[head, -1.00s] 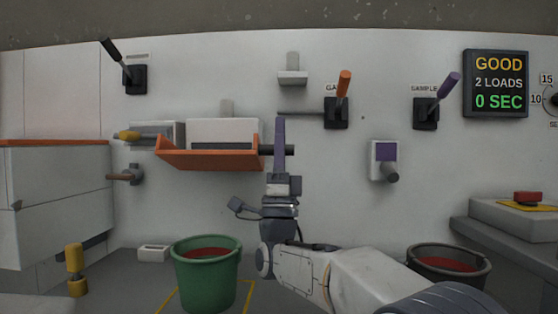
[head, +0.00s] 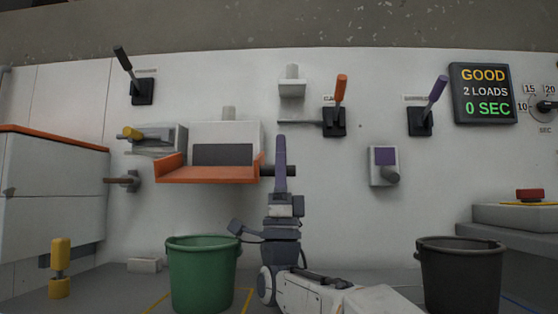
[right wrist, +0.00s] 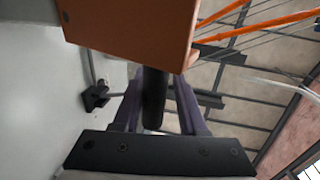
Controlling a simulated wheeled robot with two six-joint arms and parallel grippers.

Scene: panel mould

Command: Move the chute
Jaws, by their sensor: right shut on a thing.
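The chute (head: 208,175) is an orange tray on the wall below a white housing with a dark opening (head: 223,154). A dark handle (head: 287,170) sticks out from its right end. My right gripper (head: 281,155) points up at this handle, its purple fingers in front of it. In the right wrist view, the chute's orange body (right wrist: 135,30) fills the top, and the black handle (right wrist: 154,98) runs down between the two fingers. The gripper is shut on the handle. My left gripper is not in view.
A green bucket (head: 203,275) stands below the chute, and a dark bucket (head: 460,280) stands at the right. Levers with black, orange (head: 341,88) and purple (head: 438,90) grips are on the wall. A sign (head: 485,94) reads GOOD, 2 LOADS, 0 SEC. A red button (head: 529,195) is at the right.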

